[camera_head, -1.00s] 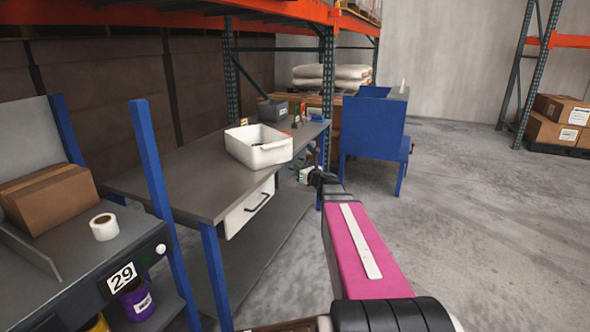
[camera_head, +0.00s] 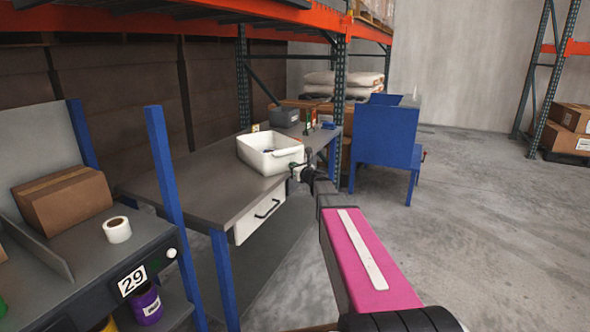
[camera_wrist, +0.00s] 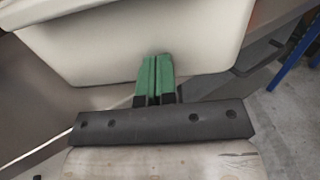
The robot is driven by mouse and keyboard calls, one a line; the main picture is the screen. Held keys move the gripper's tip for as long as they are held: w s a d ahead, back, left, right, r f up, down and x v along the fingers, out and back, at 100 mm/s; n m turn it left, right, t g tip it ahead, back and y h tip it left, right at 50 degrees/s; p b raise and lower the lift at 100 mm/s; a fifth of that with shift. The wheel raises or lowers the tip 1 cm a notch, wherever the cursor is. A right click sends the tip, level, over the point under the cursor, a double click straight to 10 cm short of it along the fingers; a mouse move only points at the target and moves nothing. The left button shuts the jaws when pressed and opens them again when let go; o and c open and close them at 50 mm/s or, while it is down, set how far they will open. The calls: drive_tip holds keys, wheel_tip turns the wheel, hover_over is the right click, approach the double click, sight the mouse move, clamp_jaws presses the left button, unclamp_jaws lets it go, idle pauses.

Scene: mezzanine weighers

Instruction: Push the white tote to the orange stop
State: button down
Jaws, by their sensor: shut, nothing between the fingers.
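The white tote (camera_head: 284,163) stands upright and open-topped on the grey workbench (camera_head: 195,190), with something small and dark inside. My gripper (camera_head: 297,170) is at the tote's near right end, by the bench's front edge. In the wrist view, the green fingers of my gripper (camera_wrist: 154,62) are together and empty, pointing at the pale wall of the tote (camera_wrist: 110,50). The tips overlap the wall's lower part; I cannot tell whether they touch it.
A grey bin (camera_head: 284,116) and small items stand at the bench's far end. A white drawer (camera_head: 257,217) hangs under the front edge. A blue cart (camera_head: 385,140) stands beyond the bench. A cardboard box (camera_head: 62,198) is on the left station. The floor at right is clear.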

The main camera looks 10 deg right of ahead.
drive_tip(key=x, duration=0.2)
drive_tip(key=shift+w+a, duration=0.15)
drive_tip(key=shift+w, duration=0.2)
drive_tip(key=shift+s, duration=0.1)
drive_tip(key=v, duration=1.4)
drive_tip(key=c, duration=1.8)
unclamp_jaws()
